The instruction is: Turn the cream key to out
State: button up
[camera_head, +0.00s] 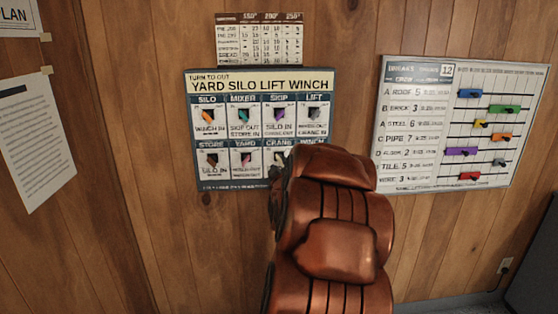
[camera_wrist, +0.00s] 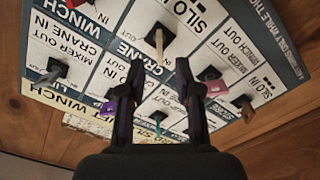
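The cream key (camera_wrist: 159,46) sits in a dark slot on the key board, whose cream title strip (camera_head: 262,86) shows in the head view. In the wrist view it stands out from the board, just beyond the fingertips. In the head view a pale key (camera_head: 281,158) in the panel marked CRANE is partly hidden by my arm. My gripper (camera_wrist: 154,76) is open, one finger on each side of the line to the cream key, with no visible contact. In the head view my gripper (camera_head: 277,182) is mostly hidden behind my copper arm.
Neighbouring keys stand out close by: a grey key (camera_wrist: 51,72), a purple key (camera_wrist: 107,107) and a pink key (camera_wrist: 243,102). A slider board (camera_head: 455,125) hangs to the right, and a paper chart (camera_head: 260,39) above. Bare wood wall surrounds them.

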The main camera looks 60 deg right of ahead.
aim_at(279, 160)
jog(key=shift+p+x, duration=0.35)
jog(key=shift+x, duration=2.05)
grip_shut()
